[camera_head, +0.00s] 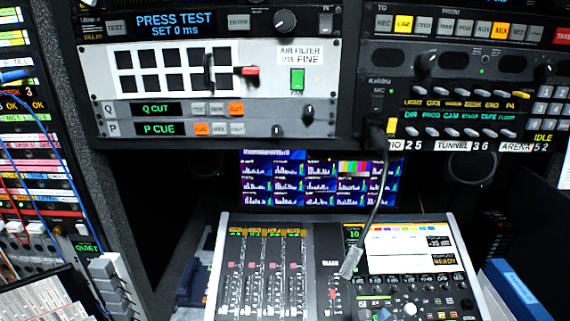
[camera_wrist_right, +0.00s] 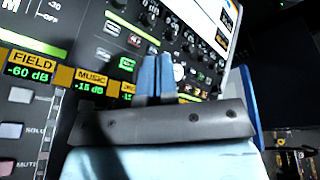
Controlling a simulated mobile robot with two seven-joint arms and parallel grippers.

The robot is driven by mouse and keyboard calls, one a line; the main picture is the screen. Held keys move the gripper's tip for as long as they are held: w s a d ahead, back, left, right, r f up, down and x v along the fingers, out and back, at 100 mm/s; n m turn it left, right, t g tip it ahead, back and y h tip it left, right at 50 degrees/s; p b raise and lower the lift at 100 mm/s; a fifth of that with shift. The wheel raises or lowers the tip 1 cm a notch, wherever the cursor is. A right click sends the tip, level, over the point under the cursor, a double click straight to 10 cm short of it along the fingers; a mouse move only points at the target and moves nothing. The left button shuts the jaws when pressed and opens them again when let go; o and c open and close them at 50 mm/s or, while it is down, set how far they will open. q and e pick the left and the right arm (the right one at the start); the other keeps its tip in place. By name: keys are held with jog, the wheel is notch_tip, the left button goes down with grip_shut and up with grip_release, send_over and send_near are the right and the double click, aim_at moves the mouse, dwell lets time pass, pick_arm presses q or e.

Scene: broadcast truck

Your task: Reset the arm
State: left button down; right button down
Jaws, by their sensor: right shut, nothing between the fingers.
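My right gripper shows in the right wrist view (camera_wrist_right: 155,78), its two blue fingers side by side and shut with nothing between them. They are over the control panel of the mixing console (camera_wrist_right: 55,110); I cannot tell whether they touch it. In the head view only a small bluish tip of my right gripper (camera_head: 383,314) shows at the bottom edge, in front of the mixing console (camera_head: 318,235). The rest of the right arm is out of the head view. My left gripper is not in view.
A gooseneck microphone (camera_head: 351,263) hangs over the console from the upper rack (camera_head: 350,90). A monitor (camera_head: 318,180) stands behind the console. A patch panel with cables (camera_head: 35,170) is at left. A blue binder (camera_head: 520,290) stands right of the console.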

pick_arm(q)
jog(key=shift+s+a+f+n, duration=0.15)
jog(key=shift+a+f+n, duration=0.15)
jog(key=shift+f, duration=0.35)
pick_arm(e)
jog(key=s+a+f+n+g+y, duration=0.1)
jog(key=s+a+n+y, duration=0.1)
jog(key=s+n, duration=0.7)
jog(key=s+a+f+n+g+y, duration=0.1)
jog(key=s+a+f+n+y, duration=0.1)
jog(key=s+n, duration=0.7)
jog(key=s+a+f+n+g+y, duration=0.1)
jog(key=s+a+n, duration=0.3)
jog(key=s+n, duration=0.5)
jog(key=n+g+y, duration=0.1)
jog(key=n, duration=0.2)
jog(key=shift+a+f+y, duration=0.25)
jog(key=shift+f+y, duration=0.05)
jog(key=shift+f, duration=0.05)
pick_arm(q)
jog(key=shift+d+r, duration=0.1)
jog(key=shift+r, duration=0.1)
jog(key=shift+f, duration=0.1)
pick_arm(e)
jog(key=shift+w, duration=0.1)
jog(key=c, duration=1.8)
grip_release()
